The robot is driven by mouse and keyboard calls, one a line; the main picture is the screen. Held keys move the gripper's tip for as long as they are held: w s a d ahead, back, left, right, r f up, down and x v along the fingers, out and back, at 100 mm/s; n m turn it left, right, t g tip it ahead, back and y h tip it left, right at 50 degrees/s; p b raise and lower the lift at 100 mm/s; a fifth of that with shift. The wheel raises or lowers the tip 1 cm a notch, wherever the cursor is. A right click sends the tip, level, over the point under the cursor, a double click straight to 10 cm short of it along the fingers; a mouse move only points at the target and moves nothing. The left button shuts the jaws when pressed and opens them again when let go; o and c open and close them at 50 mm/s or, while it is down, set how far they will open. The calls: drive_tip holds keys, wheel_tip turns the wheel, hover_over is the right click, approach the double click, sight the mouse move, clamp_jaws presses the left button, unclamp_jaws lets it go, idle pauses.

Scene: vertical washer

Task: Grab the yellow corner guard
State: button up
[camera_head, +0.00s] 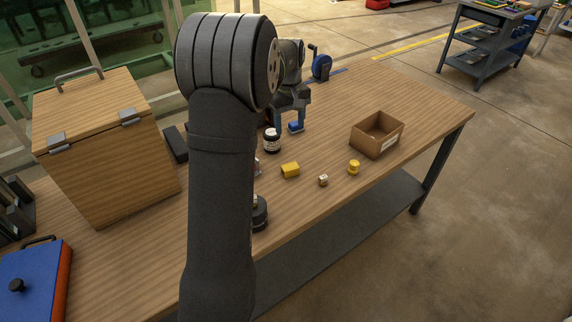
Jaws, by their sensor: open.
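A yellow block-like piece (290,170), which looks like the corner guard, lies on the wooden workbench (400,95) near its middle. My gripper (289,118) points down above the bench, behind and partly beside my large dark arm link. It is open, and it is farther back than the yellow piece and apart from it. A small blue object (296,127) sits at or just below the fingers; I cannot tell whether it is between them. A second yellow item, a small round stacked piece (354,167), stands to the right of the block.
A small pale cube (323,180) lies between the yellow pieces. A dark jar with a white label (272,140) stands behind the block. An open cardboard box (377,135) is at the right. A wooden chest (105,145) fills the left. My arm hides part of the bench.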

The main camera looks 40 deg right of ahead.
drive_tip(key=a+m+h, duration=0.1)
drive_tip(key=a+m, duration=0.1)
drive_tip(key=m, duration=0.3)
drive_tip(key=m+h, duration=0.3)
drive_tip(key=m, duration=1.1)
approach(290, 166)
drive_tip(key=shift+g, duration=0.4)
drive_tip(key=x, duration=0.9)
drive_tip(key=shift+w+f, duration=0.25)
drive_tip(key=c, duration=1)
